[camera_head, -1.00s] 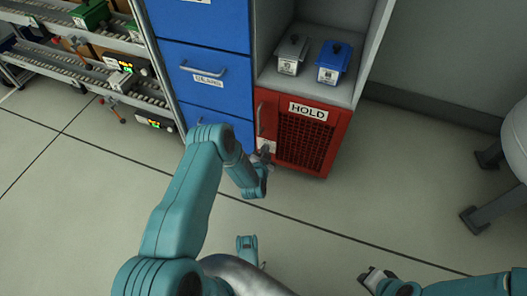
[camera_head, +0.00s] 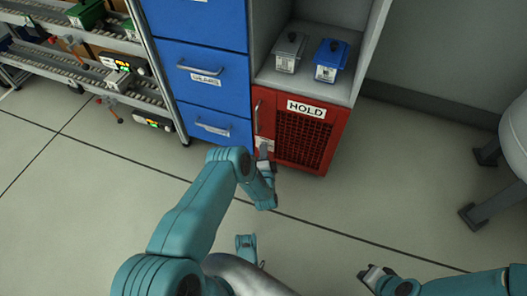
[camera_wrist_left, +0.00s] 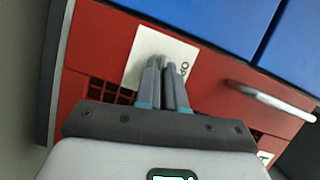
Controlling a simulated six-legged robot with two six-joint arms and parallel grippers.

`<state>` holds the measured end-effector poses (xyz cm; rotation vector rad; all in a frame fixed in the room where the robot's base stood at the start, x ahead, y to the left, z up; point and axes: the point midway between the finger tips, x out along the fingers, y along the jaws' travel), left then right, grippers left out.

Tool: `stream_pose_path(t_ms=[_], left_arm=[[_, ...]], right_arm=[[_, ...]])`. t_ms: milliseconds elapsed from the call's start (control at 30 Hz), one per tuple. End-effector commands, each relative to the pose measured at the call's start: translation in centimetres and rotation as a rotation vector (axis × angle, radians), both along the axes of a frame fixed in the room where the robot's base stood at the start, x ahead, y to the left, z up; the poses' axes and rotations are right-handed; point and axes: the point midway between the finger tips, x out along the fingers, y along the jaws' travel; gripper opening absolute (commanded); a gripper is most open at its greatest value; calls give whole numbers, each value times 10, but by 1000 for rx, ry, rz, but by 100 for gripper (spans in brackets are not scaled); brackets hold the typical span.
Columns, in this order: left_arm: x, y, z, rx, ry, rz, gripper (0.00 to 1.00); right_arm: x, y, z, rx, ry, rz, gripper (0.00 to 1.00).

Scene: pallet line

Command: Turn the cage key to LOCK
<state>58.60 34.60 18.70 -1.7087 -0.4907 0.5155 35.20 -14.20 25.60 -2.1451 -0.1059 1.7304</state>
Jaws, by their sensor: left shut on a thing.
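The red cage (camera_head: 345,122) with a mesh door and a HOLD label stands under an open shelf. A pale plate with small lettering is on its front at the left, and it shows in the left wrist view (camera_wrist_left: 150,45). My left gripper (camera_head: 264,152) is at this plate. In the wrist view its fingers (camera_wrist_left: 164,66) are closed together over the plate, shut on the cage key. The key itself is hidden by the fingers, so its setting cannot be read. My right gripper (camera_head: 374,272) is low at the right, away from the cage; its opening is unclear.
Blue drawers (camera_head: 205,80) with handles stand left of the cage. A grey box (camera_head: 290,53) and a blue box (camera_head: 331,62) sit on the shelf above it. A roller rack (camera_head: 80,62) is at the far left. The floor in front is clear.

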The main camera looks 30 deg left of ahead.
Motion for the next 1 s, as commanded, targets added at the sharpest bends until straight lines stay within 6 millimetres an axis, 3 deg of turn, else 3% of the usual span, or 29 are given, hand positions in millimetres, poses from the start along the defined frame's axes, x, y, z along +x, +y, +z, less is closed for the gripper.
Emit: stream_pose_path(t_ms=[400, 967, 1000], left_arm=[[-2, 3, -3, 178, 46, 9, 0], [-2, 4, -3, 204, 52, 11, 0], [-2, 4, -3, 204, 52, 11, 18]], right_arm=[[0, 0, 0, 0, 0, 0, 0], [0, 0, 0, 0, 0, 0, 0], [0, 0, 0, 0, 0, 0, 0]])
